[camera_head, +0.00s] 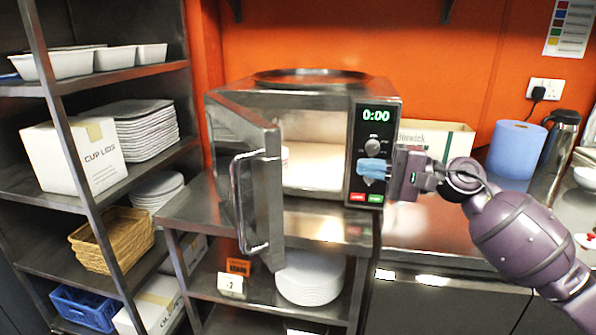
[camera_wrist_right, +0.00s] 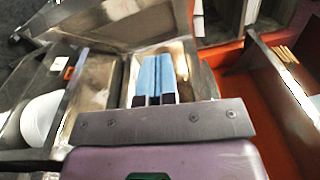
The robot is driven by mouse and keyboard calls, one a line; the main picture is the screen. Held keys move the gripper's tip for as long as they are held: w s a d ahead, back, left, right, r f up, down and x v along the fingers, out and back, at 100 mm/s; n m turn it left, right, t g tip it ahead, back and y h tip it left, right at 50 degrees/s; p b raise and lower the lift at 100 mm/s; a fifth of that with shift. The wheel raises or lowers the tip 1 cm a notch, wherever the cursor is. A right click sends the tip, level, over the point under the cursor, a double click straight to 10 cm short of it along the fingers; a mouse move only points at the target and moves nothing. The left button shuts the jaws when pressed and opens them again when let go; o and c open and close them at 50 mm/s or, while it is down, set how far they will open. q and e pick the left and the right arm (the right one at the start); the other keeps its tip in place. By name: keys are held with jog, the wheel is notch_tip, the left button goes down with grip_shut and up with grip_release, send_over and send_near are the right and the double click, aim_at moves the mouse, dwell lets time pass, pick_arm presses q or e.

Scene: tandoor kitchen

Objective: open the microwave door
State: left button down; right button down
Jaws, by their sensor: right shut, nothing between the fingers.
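The microwave (camera_head: 312,95) is a steel box on a steel shelf unit, with a lit panel reading 0:00. Its door (camera_head: 262,185) stands open, swung out toward me on the left side. The vertical bar handle (camera_head: 240,205) is on the door's outer face. The lit cavity (camera_head: 318,165) shows through the opening. My right gripper (camera_head: 362,170) is shut and empty, its blue fingers in front of the control panel, to the right of the door and apart from it. The blue fingers (camera_wrist_right: 157,62) show side by side in the right wrist view. My left gripper is not in view.
A round dark tray (camera_head: 312,77) lies on top of the microwave. A rack with plates (camera_head: 145,128) and boxes stands on the left. White plates (camera_head: 310,280) sit on the shelf below. A blue paper roll (camera_head: 516,150) and a flask (camera_head: 557,140) stand on the right counter.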

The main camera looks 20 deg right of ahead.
jog(key=n, duration=0.2)
jog(key=p, duration=0.3)
send_near(280, 169)
jog(key=w+a, duration=0.4)
jog(key=w, duration=0.1)
jog(key=shift+w+a+f, duration=0.15)
jog(key=shift+w+a, duration=0.05)
jog(key=shift+a, duration=0.15)
jog(key=shift+a, duration=0.15)
